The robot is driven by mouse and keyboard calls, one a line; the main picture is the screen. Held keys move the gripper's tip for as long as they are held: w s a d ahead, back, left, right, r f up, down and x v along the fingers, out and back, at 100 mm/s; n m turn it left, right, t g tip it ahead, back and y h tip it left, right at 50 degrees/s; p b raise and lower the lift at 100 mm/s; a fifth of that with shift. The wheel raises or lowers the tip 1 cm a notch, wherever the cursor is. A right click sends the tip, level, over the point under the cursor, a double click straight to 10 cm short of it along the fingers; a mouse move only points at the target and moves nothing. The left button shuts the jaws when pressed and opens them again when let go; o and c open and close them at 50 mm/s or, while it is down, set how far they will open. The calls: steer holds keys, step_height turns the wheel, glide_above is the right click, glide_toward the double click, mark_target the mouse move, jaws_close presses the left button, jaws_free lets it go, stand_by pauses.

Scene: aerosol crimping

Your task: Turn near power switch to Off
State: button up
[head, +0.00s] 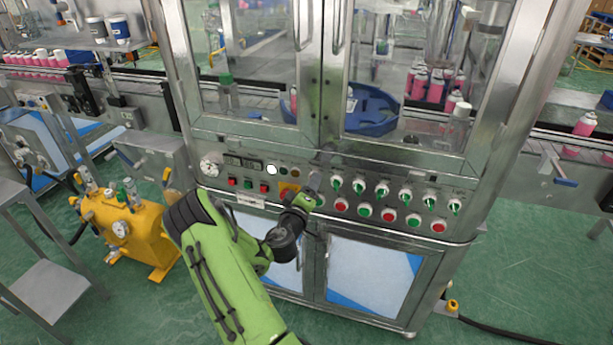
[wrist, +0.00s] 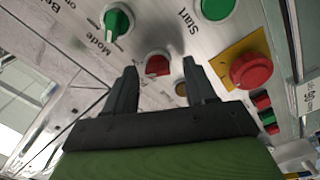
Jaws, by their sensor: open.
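My gripper (wrist: 160,70) is open, its two dark fingers pointing at the control panel. No switch label reading Power is legible, so I cannot tell which control is the near power switch. In the wrist view a red button (wrist: 157,65) and a small brass-coloured round part (wrist: 181,89) show between the fingers; I cannot tell whether they touch. A green selector knob (wrist: 117,21) marked Mode is beyond the left finger. In the head view my gripper (head: 312,188) is at the panel's middle and hides part of it. A white rotary knob (head: 210,165) is at the panel's left end.
A red mushroom button on a yellow plate (wrist: 250,70) is right of the fingers. A green Start button (wrist: 216,8) is above. Several green selector knobs (head: 382,190) line the panel's right half. Glass doors (head: 385,70) stand above; a yellow pump unit (head: 125,230) is left.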

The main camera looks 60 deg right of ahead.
steer(key=shift+s+r, duration=0.1)
jaws_close()
stand_by(0.3)
steer(key=shift+n, duration=0.4)
steer(key=n+p, duration=0.4)
steer(key=n, duration=0.7)
steer(key=shift+p, duration=0.3)
stand_by(0.3)
jaws_free()
